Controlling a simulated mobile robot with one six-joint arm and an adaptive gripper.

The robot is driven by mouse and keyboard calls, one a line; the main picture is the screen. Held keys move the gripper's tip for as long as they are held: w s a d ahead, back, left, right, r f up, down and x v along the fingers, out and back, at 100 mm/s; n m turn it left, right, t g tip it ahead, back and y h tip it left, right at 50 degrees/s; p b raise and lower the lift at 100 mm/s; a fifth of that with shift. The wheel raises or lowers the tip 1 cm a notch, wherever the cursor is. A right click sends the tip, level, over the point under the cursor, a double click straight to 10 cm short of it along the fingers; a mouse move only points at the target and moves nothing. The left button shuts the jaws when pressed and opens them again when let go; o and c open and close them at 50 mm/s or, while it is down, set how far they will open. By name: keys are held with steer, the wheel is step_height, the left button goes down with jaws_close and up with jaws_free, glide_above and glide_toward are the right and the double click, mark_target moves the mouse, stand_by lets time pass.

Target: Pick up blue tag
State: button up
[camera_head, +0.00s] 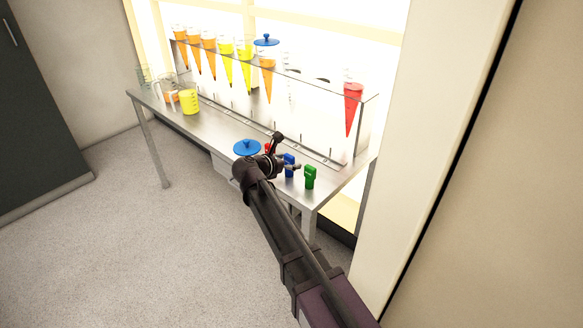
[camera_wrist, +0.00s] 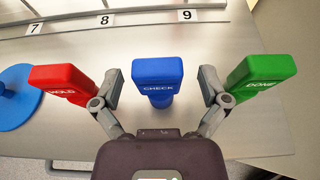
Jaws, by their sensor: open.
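The blue tag (camera_wrist: 157,72), marked CHECK, stands on the steel table between the red and green tags. In the wrist view it lies between the two open fingers of my gripper (camera_wrist: 159,92), with a gap on each side. In the head view the blue tag (camera_head: 289,165) shows just right of my gripper (camera_head: 285,152), partly hidden by it. My gripper is open and empty.
A red tag (camera_wrist: 66,82) marked HOLD is close by my left finger, and a green tag (camera_wrist: 260,74) marked DONE by my right finger. A blue disc lid (camera_wrist: 14,97) lies further left. A rack (camera_head: 318,81) of coloured cones stands behind.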

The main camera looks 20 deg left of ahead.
mark_target(289, 156)
stand_by(0.3)
steer(key=c, duration=1.1)
steer(key=shift+c, duration=0.2)
steer(key=shift+r, duration=0.15)
step_height(289, 156, up, 4)
steer(key=p, duration=0.3)
steer(key=shift+f+p, duration=0.25)
steer(key=shift+p, duration=0.15)
steer(key=s+a, duration=0.3)
steer(key=s, duration=0.4)
steer(key=s+a+r+p, duration=0.1)
steer(key=s+a, duration=0.2)
steer(key=s, duration=0.5)
steer(key=shift+w+r, duration=0.1)
